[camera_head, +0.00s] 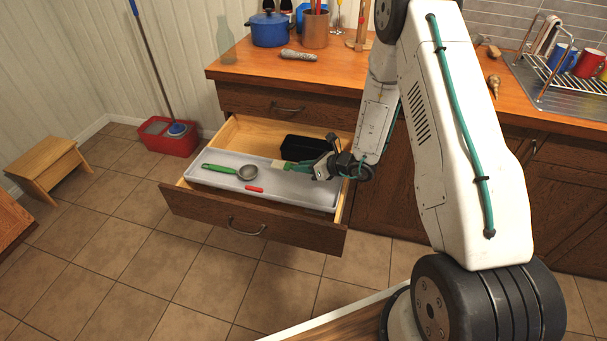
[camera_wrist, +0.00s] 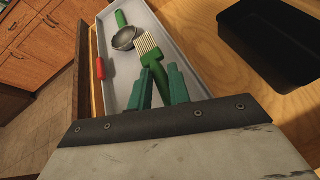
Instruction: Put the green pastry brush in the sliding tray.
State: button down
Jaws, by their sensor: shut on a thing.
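My gripper (camera_head: 312,170) is shut on the green pastry brush (camera_wrist: 153,62), with its teal fingers on either side of the handle. The brush's pale bristles (camera_wrist: 147,43) point away from my gripper, and part of its handle is hidden between the fingers. The brush is over the grey sliding tray (camera_head: 292,191) in the open drawer; I cannot tell whether it touches the tray floor. The tray's rim also shows in the wrist view (camera_wrist: 107,55). A ladle with a green handle (camera_head: 219,168) and a small red-handled item (camera_head: 254,189) lie in the tray.
A black bin (camera_head: 303,147) stands in the drawer behind the tray. The drawer front (camera_head: 250,222) juts out over the tiled floor. The counter (camera_head: 290,68) above holds a blue pot (camera_head: 270,30), a copper utensil pot (camera_head: 315,30) and a grey roll-like item (camera_head: 299,55).

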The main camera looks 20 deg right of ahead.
aim_at(304, 174)
notch_tip(304, 174, down, 4)
jog(key=shift+r, duration=0.2)
jog(key=c, duration=1.5)
grip_release()
jog(key=shift+c, duration=0.2)
